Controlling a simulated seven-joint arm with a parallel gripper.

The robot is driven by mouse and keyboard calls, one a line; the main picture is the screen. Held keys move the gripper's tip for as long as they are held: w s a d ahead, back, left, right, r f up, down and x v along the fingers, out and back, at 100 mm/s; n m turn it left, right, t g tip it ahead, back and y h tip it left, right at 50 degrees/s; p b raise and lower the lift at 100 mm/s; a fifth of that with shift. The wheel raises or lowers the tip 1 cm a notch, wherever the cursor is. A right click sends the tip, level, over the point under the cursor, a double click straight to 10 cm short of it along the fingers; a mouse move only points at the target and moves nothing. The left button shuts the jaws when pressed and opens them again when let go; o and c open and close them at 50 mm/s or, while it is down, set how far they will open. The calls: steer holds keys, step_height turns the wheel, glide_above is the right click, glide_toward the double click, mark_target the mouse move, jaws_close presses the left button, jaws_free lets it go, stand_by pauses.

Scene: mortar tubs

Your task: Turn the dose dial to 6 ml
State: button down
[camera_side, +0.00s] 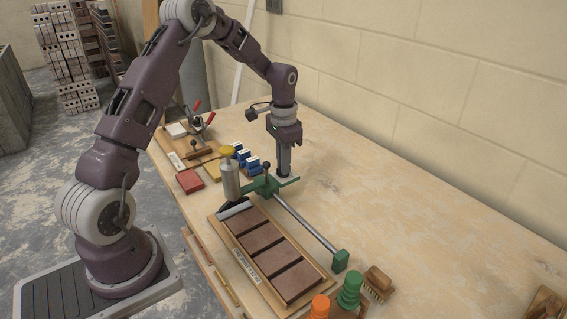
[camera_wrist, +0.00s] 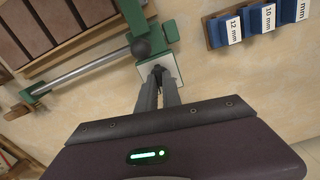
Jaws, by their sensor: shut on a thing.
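My gripper (camera_side: 284,176) points down at the right end of the green carriage (camera_side: 262,187). In the wrist view, my gripper (camera_wrist: 158,72) has its fingers close together over a pale square plate (camera_wrist: 174,66) beside the green carriage (camera_wrist: 170,31). It is shut on a small dark part there, apparently the dose dial, mostly hidden by the fingertips. No dial markings or pointer can be read. A grey cylinder (camera_side: 231,182) with a yellow cap (camera_side: 227,151) stands left of the carriage, above a dark nozzle (camera_side: 235,207).
A black ball knob (camera_wrist: 140,48) stands close to the fingers. A steel rail (camera_side: 308,228) runs to a green end block (camera_side: 341,261), beside a wooden tray (camera_side: 222,232) of brown tiles. Blue blocks (camera_side: 244,158) labelled in mm are behind.

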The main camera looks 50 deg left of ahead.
steer(key=shift+n, duration=0.6)
steer(key=c, duration=1.5)
jaws_free()
